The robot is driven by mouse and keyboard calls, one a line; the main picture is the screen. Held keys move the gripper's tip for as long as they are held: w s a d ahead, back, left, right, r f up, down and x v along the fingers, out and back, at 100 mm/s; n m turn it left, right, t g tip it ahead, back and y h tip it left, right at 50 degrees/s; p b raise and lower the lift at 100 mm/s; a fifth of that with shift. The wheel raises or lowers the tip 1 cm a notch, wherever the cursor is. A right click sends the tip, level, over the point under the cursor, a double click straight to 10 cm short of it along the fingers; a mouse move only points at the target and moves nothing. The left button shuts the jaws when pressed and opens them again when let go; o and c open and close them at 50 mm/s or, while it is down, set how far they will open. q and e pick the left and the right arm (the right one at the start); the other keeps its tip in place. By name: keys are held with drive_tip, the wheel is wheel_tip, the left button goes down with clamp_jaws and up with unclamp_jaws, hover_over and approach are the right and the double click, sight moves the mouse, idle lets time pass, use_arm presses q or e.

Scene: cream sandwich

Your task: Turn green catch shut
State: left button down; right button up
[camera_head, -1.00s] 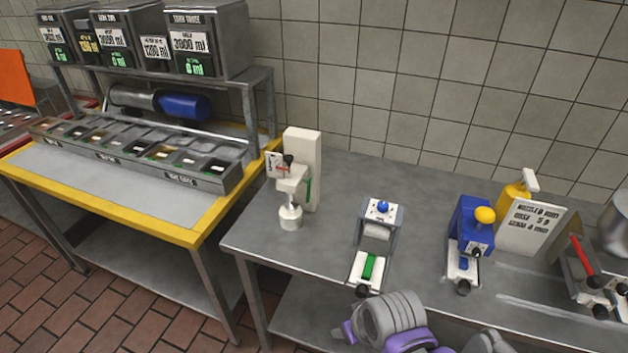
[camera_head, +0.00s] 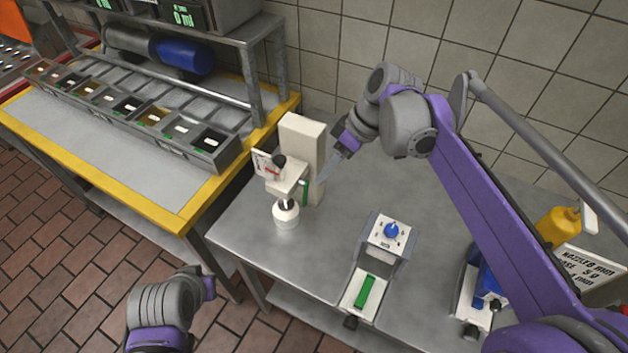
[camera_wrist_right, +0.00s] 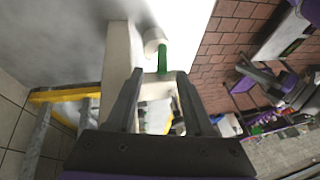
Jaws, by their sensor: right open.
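A green catch (camera_head: 304,192) stands upright on the side of a white machine (camera_head: 302,140) near the table's left end. It also shows in the right wrist view (camera_wrist_right: 162,58), just beyond the fingertips. My right gripper (camera_head: 324,175) reaches in from the right, close beside the catch; no contact can be made out. Its two fingers (camera_wrist_right: 157,85) are apart with nothing seen held between them. My left gripper (camera_head: 209,287) is low at the left, off the table's front edge; its fingers cannot be made out.
A small device (camera_head: 391,233) with a blue knob and a green bar (camera_head: 365,291) stands to the right. A blue device (camera_head: 487,285) and a yellow bottle (camera_head: 558,226) are further right. A yellow-edged counter (camera_head: 180,222) lies left.

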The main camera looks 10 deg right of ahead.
sight(306, 197)
drive_tip(key=x, duration=1)
drive_tip(key=shift+s+a+f, duration=0.15)
drive_tip(key=shift+s+f, duration=0.1)
clamp_jaws()
drive_tip(key=shift+b, duration=0.3)
